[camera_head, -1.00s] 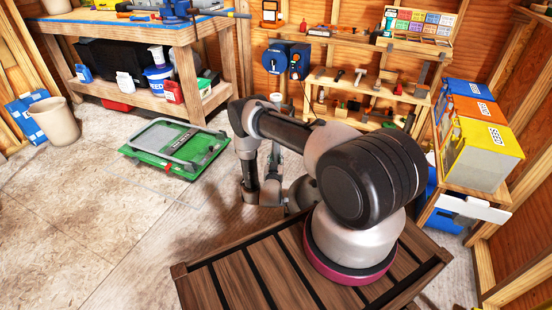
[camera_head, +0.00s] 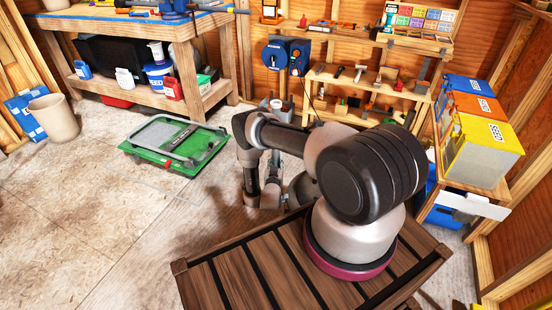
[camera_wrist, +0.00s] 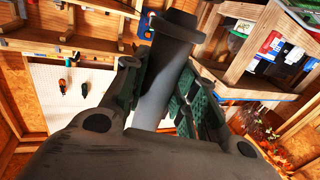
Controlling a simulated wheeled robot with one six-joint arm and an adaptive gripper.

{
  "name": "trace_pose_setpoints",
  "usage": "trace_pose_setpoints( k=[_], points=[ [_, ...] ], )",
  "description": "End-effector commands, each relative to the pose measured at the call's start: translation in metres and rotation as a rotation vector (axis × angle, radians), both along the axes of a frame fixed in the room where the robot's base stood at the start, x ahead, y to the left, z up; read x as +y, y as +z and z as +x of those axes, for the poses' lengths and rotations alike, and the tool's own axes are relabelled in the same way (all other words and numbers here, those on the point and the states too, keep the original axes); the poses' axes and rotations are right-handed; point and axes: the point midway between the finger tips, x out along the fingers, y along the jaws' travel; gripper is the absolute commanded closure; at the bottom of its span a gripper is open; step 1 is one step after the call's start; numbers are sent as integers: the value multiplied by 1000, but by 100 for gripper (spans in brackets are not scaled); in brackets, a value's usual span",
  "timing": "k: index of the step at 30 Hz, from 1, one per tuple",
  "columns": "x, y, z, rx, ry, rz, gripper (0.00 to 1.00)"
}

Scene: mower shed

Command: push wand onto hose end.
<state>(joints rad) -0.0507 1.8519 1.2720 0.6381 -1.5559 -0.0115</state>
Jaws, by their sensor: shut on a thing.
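In the wrist view my gripper (camera_wrist: 158,95) is shut around a thick grey tube (camera_wrist: 160,65), which I take to be the wand. The tube has a wider collar at its top and points up and away between the green finger pads. In the head view a light grey upright piece (camera_head: 276,106) shows behind my arm's elbow; I cannot tell whether it is part of the wand. My gripper is mostly hidden there behind my arm links. A blue wall unit (camera_head: 274,58) like a hose reel hangs at the back. I cannot make out the hose end.
A green and grey folded item (camera_head: 172,145) lies on the floor left of my arm. A workbench (camera_head: 205,28) stands at the back left. Tool shelves (camera_head: 345,90) line the back wall, and stacked bins (camera_head: 482,150) stand at right.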

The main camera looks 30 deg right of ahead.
Motion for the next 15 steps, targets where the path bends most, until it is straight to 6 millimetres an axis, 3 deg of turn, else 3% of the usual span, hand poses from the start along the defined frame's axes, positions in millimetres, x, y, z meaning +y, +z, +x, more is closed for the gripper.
trace_pose_setpoints(
  k=[15],
  points=[
    [0,-11,0,-1,0,0,96]
  ],
)
